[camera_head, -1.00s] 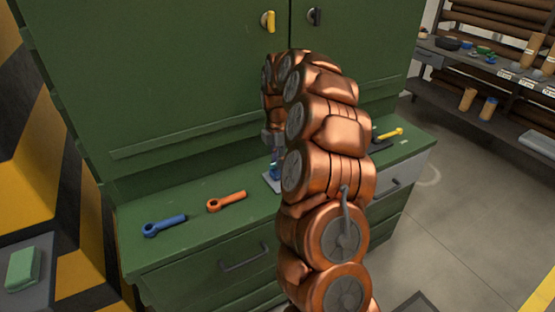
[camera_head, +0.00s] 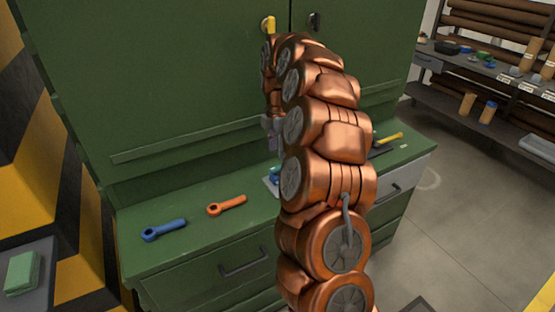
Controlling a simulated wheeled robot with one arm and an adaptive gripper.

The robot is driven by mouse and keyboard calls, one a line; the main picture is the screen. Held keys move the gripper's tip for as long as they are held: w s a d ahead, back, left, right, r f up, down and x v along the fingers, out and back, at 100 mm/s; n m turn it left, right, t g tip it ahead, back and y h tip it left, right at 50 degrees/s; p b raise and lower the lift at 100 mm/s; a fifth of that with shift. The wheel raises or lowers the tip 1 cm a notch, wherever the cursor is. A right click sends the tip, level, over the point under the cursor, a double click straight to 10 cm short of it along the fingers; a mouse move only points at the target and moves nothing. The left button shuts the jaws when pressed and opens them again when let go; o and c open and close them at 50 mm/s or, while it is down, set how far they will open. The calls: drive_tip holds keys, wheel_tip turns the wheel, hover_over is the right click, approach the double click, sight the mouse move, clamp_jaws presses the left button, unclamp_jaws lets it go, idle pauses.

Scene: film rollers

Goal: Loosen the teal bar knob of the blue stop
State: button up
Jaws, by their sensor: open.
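The teal bar knob (camera_head: 275,172) shows just left of my copper arm on the green bench top, with a small grey plate (camera_head: 269,185) under it. The blue stop is mostly hidden behind my arm, so I cannot make out its shape. My gripper (camera_head: 276,148) is grey, points down and is open. It is above the knob, with a gap between them in the picture. My arm hides its right side.
An orange wrench (camera_head: 227,205) and a blue wrench (camera_head: 163,230) lie on the bench top (camera_head: 200,190) to the left. A yellow-handled tool (camera_head: 388,139) lies right of my arm. The green cabinet (camera_head: 180,80) rises close behind. A drawer handle (camera_head: 243,262) sticks out in front.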

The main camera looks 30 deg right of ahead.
sight(278, 167)
drive_tip(key=shift+r, duration=2.9)
